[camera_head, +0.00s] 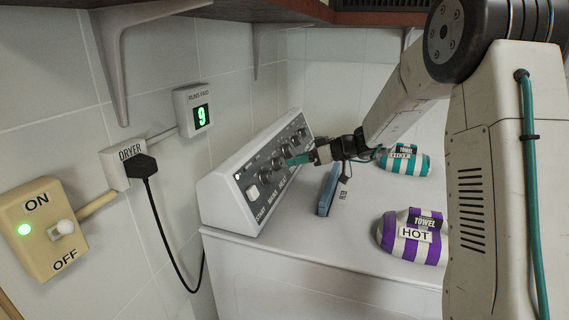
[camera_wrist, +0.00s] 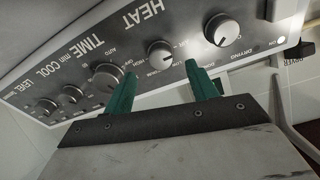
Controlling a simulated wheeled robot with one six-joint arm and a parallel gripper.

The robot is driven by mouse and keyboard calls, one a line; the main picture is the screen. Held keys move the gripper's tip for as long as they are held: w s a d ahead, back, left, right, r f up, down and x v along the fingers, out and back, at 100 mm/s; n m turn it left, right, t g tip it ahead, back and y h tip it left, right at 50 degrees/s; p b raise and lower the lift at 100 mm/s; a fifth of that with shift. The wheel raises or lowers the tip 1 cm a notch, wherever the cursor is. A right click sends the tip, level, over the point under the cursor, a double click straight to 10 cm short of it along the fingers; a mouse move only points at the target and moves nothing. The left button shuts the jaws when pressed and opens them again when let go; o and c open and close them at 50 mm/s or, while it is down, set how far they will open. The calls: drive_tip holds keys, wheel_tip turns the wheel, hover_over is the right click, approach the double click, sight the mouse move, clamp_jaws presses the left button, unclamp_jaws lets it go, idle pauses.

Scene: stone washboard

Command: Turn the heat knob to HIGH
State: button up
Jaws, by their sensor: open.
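The heat knob (camera_wrist: 160,52) is a round metallic knob on the dark control panel (camera_wrist: 125,45) in the wrist view, by the HEAT lettering and small HIGH and LOW marks. Its exact pointer direction is too small to tell. My gripper (camera_wrist: 160,70) is open, with one green fingertip to each side of the knob's lower edge in the picture. I cannot tell whether the fingertips touch it. In the head view my gripper (camera_head: 301,159) reaches the sloped panel from the right, close to its row of knobs.
More knobs (camera_wrist: 108,76) (camera_wrist: 222,30) flank the heat knob. A blue object (camera_head: 327,190) stands below the gripper. Striped towel rolls, purple (camera_head: 388,233) and teal (camera_head: 420,164), lie on the white top. A black plug cord (camera_head: 160,220) and a wall switch (camera_head: 42,228) are at left.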

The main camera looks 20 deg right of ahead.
sight(283, 163)
drive_tip(key=x, duration=0.5)
drive_tip(key=shift+w+a, duration=0.1)
drive_tip(key=shift+a, duration=0.05)
drive_tip(key=c, duration=1)
